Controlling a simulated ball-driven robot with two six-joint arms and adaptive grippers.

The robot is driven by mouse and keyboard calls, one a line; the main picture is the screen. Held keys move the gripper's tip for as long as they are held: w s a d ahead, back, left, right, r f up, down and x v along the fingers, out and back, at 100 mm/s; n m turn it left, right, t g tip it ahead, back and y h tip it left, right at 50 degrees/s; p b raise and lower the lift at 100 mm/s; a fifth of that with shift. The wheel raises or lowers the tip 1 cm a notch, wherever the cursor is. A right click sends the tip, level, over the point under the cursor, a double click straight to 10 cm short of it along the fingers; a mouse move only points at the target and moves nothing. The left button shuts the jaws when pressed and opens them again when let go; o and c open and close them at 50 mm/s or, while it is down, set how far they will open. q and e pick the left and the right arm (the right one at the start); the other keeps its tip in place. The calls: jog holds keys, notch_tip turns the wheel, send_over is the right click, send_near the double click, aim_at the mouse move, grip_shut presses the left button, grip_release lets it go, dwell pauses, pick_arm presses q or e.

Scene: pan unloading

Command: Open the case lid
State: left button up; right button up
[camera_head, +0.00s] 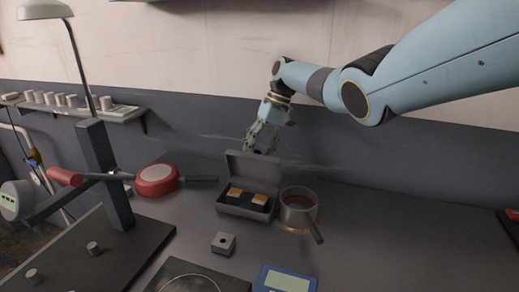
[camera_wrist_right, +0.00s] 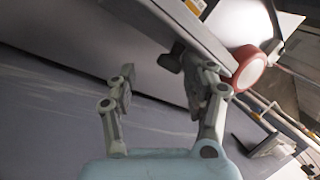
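The grey case (camera_head: 232,209) stands on the worktop with its lid (camera_head: 252,171) raised, close to upright at the back. Two orange-and-dark blocks (camera_head: 259,200) sit inside it. My right gripper (camera_head: 262,138) is behind the lid's top edge, its fingers partly hidden by the lid in the head view. In the right wrist view, my right gripper (camera_wrist_right: 160,88) has its two fingers well apart with nothing between them. The grey case (camera_wrist_right: 190,28) lies just beyond the fingertips there; I cannot tell whether they touch. My left gripper is not in view.
A saucepan (camera_head: 298,210) stands right of the case. A red pan (camera_head: 157,180) is to the left, its handle towards the case. A small grey block (camera_head: 223,243) and a blue device (camera_head: 287,280) are in front.

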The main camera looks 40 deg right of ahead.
notch_tip(320, 180, up, 10)
jog(key=shift+f, duration=0.2)
jog(key=shift+f, duration=0.1)
dwell(0.5)
